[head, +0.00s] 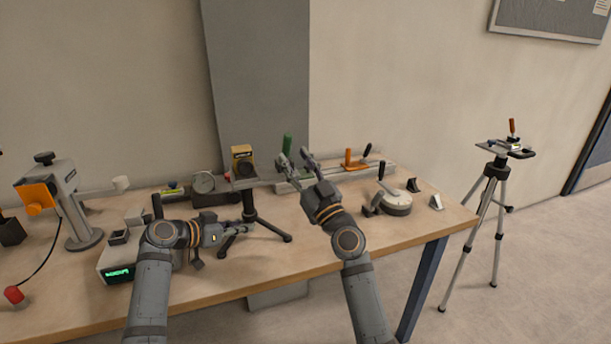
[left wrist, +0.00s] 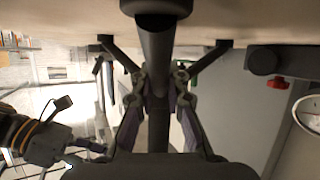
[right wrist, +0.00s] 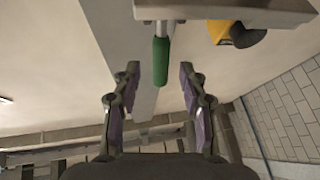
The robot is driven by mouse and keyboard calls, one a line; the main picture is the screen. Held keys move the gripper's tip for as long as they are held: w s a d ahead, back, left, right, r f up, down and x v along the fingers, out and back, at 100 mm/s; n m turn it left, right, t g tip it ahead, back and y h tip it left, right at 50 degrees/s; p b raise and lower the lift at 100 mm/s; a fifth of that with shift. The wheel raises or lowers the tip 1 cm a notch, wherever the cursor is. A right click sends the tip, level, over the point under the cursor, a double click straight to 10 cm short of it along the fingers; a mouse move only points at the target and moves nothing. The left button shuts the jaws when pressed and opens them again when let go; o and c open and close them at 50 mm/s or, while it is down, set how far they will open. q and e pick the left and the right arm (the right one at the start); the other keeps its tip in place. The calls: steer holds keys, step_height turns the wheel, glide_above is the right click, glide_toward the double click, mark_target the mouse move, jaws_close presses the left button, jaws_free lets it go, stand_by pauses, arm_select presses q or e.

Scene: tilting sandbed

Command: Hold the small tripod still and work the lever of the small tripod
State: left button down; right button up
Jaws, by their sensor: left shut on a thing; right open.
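The small tripod (head: 249,207) stands on the table with dark spread legs and a dark column. My left gripper (head: 243,227) is shut on its column below the head; the left wrist view shows the fingers (left wrist: 158,105) on either side of the column (left wrist: 157,48). A dark block and an upright dark handle (head: 157,206) show to its left; I cannot tell whether that handle is its lever. My right gripper (head: 294,160) is open and raised near a green handle (head: 287,144). In the right wrist view the green handle (right wrist: 160,62) is between and beyond the open fingers (right wrist: 160,85), apart from them.
A round grey device (head: 395,202) is right of my right arm. A grey stand with an orange part (head: 36,197) is at left. A tall tripod (head: 491,190) stands on the floor.

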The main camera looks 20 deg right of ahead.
arm_select(q)
steer(key=shift+r, duration=0.3)
arm_select(e)
steer(key=v, duration=0.6)
steer(key=shift+s+f, duration=0.2)
steer(key=shift+s, duration=0.1)
steer(key=shift+d, duration=0.1)
arm_select(q)
steer(key=c, duration=1.4)
jaws_free()
steer(key=shift+o, duration=0.6)
steer(key=shift+s+f, duration=0.1)
arm_select(e)
steer(key=shift+s+r, duration=0.1)
arm_select(q)
steer(key=shift+s+a, duration=0.1)
steer(key=shift+a, duration=0.2)
steer(key=v, duration=1.1)
steer(key=shift+s, duration=0.2)
